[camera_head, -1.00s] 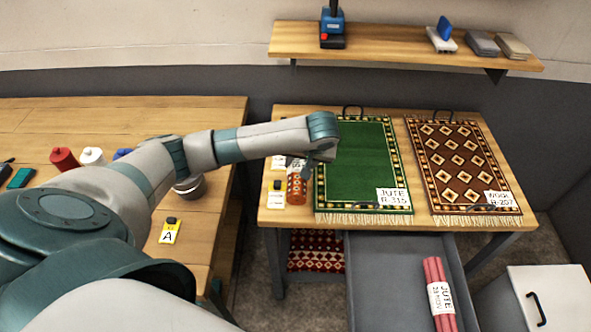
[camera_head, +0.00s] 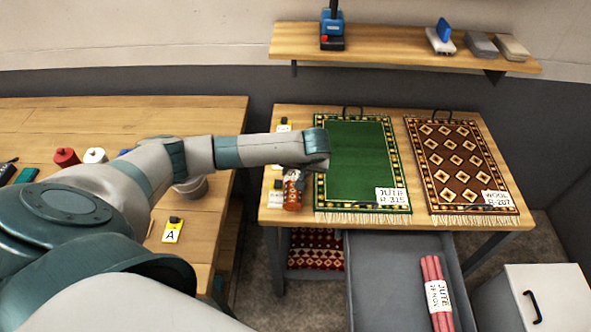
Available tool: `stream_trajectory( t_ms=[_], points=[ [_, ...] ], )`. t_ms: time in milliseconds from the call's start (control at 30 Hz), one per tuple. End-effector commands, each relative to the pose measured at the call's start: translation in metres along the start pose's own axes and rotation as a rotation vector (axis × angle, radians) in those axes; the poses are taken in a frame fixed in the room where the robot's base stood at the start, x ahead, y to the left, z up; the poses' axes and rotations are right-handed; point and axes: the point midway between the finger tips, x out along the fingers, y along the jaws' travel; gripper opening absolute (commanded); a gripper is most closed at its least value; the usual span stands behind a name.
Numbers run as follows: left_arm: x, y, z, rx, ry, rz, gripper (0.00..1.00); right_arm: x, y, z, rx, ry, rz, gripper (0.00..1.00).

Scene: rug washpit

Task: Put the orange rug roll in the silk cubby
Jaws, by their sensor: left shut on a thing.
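The orange rug roll (camera_head: 292,199) is at the left end of the rug table, beside the green rug, with a white label near its top. My left gripper (camera_head: 294,174) is over its upper part and shut on it, the wrist hiding the fingers. I cannot tell whether the roll's lower end touches the table. No cubby marked silk can be made out. My right gripper is not in view.
A green rug (camera_head: 358,155) and a brown rug (camera_head: 462,165) lie on the table (camera_head: 415,222). An open grey drawer (camera_head: 385,285) below holds pink rolls (camera_head: 436,290) labelled jute. A red patterned rug (camera_head: 316,248) lies under the table. A shelf (camera_head: 400,48) hangs above.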

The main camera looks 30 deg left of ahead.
Motion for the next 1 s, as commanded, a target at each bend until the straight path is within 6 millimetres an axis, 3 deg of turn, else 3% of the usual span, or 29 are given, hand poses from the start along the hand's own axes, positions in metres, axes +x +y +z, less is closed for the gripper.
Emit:
stream_trajectory(
  t_ms=[367,400,467,833,1000],
  points=[
    [0.003,0.001,0.001,-0.001,0.000,0.000,0.14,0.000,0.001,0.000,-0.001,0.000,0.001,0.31],
    [0.003,0.001,0.001,0.000,0.000,0.000,0.49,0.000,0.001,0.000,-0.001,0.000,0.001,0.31],
    [0.003,0.001,0.001,0.000,0.000,0.000,0.61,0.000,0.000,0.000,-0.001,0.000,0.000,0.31],
    [0.001,0.000,0.000,0.000,0.001,0.000,0.61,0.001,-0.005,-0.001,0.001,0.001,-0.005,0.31],
    [-0.009,0.001,0.000,0.000,0.000,0.002,0.61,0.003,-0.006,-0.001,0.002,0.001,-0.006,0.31]
  ],
)
